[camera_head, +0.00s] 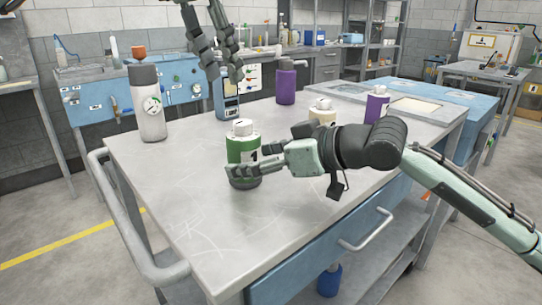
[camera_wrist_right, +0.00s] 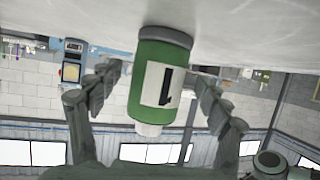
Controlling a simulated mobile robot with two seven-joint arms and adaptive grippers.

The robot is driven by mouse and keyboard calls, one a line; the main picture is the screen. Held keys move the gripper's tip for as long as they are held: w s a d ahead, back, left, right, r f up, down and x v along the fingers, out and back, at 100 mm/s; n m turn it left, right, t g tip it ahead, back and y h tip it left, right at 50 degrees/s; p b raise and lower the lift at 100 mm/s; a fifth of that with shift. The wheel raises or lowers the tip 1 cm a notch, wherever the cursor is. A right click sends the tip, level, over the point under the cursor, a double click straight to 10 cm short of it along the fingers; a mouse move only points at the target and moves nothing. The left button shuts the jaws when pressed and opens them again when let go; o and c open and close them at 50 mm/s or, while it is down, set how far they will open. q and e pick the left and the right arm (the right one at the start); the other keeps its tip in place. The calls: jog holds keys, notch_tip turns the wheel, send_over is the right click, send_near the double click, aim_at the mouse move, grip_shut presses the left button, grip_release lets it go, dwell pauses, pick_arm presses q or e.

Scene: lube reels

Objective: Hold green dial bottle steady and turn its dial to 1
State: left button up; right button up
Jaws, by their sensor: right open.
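The green dial bottle (camera_head: 243,149) stands upright on the metal tabletop, with a white dial cap (camera_head: 243,127) on top and a grey base. Its white label, marked 1, shows upside down in the right wrist view (camera_wrist_right: 163,85). My right gripper (camera_head: 245,160) reaches in from the right with its fingers on either side of the bottle. In the right wrist view the right gripper (camera_wrist_right: 158,78) is open, with a gap between each finger and the bottle.
A white bottle with a gauge label (camera_head: 149,112) stands at the table's back left. A purple bottle (camera_head: 286,84) stands at the back, a cream one (camera_head: 322,112) behind my right wrist, and another purple one (camera_head: 377,104) at right. The table's front left (camera_head: 190,205) is clear.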

jog(key=shift+x, duration=1.05)
